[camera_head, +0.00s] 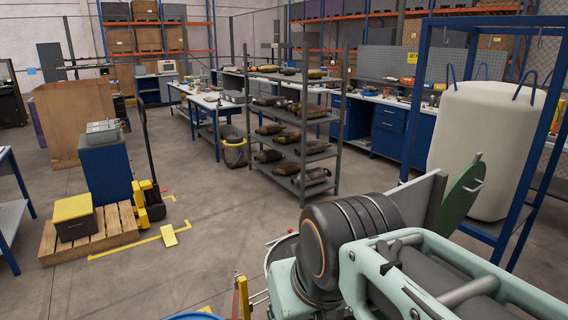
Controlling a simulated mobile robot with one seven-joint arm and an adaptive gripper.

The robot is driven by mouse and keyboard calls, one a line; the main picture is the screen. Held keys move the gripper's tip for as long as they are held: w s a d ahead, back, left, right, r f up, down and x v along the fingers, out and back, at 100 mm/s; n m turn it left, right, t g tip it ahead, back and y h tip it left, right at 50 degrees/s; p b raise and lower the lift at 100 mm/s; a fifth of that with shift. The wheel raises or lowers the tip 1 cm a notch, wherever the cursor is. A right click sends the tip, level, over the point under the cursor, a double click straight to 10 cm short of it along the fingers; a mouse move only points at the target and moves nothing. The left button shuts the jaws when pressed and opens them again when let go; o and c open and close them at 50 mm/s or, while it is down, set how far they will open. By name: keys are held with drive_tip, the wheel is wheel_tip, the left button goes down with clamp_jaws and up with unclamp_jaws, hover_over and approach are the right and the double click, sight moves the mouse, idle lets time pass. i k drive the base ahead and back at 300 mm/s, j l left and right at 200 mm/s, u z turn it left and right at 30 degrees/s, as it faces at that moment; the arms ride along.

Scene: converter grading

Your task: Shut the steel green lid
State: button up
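A dark green, flat, rounded panel (461,196) with a small metal handle stands steeply tilted at the right, behind my arm. It looks like the green lid. Its lower part is hidden by my arm, so its hinge and what it belongs to do not show. A grey flat plate (427,197) stands just left of it. My arm's pale green links and dark round joint fill the lower right. My gripper cannot be made out.
A large white sack (486,148) hangs in a blue frame (531,140) close behind the green panel. A grey shelf rack (293,135) with several dark converters stands ahead. A wooden pallet (88,241) and a pallet jack (150,202) are at left. Open floor lies between.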

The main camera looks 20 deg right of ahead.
sight(460, 196)
drive_tip(key=l, duration=0.4)
drive_tip(key=i+l, duration=0.15)
drive_tip(key=l, duration=0.25)
drive_tip(key=l+z, duration=0.1)
drive_tip(key=l, duration=0.3)
drive_tip(key=i+l, duration=0.15)
drive_tip(key=l, duration=0.2)
